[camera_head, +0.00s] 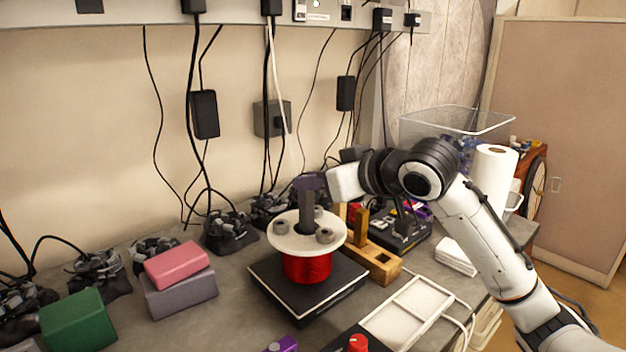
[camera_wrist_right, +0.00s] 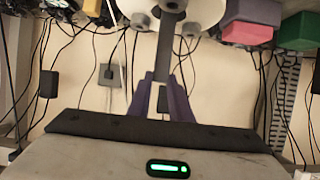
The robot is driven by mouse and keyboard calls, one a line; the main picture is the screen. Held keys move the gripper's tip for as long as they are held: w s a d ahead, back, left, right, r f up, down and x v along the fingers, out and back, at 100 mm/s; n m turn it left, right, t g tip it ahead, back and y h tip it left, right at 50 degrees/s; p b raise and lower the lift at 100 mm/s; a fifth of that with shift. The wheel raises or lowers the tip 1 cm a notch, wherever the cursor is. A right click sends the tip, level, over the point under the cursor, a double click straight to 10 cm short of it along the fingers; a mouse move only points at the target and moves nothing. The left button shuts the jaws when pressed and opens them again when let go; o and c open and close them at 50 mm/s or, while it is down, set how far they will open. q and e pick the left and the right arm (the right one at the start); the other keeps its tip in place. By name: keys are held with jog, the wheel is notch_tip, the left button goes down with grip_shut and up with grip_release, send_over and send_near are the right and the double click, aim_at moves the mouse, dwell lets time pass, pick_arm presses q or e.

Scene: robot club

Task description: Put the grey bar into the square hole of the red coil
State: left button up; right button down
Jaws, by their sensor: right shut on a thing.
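The red coil (camera_head: 307,267) stands upright on a black square base, with a white round flange (camera_head: 281,239) on top. Grey round knobs sit on the flange. The dark grey bar (camera_head: 306,212) stands about upright over the flange's middle; its lower end meets the centre, and I cannot tell how far it is inside the square hole. My right gripper (camera_head: 312,183) is shut on the bar's upper part. In the right wrist view the gripper's purple fingers (camera_wrist_right: 162,82) hold the bar (camera_wrist_right: 166,45), which runs to the white flange (camera_wrist_right: 203,14). My left gripper is out of view.
Pink (camera_head: 176,264) and grey-purple (camera_head: 180,294) blocks and a green block (camera_head: 78,321) lie left. A wooden block stand (camera_head: 383,268) is close right of the coil. A white tray (camera_head: 407,313) lies at front right. Black cables hang behind.

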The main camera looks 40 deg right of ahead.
jog(key=shift+f+b, duration=0.45)
jog(key=shift+f, duration=0.25)
jog(key=c, duration=1.6)
grip_release()
jog(key=shift+o, duration=0.3)
jog(key=shift+f, duration=0.2)
jog(key=shift+r, duration=0.1)
notch_tip(320, 180, up, 8)
jog(key=p, duration=0.2)
jog(key=shift+p, duration=0.35)
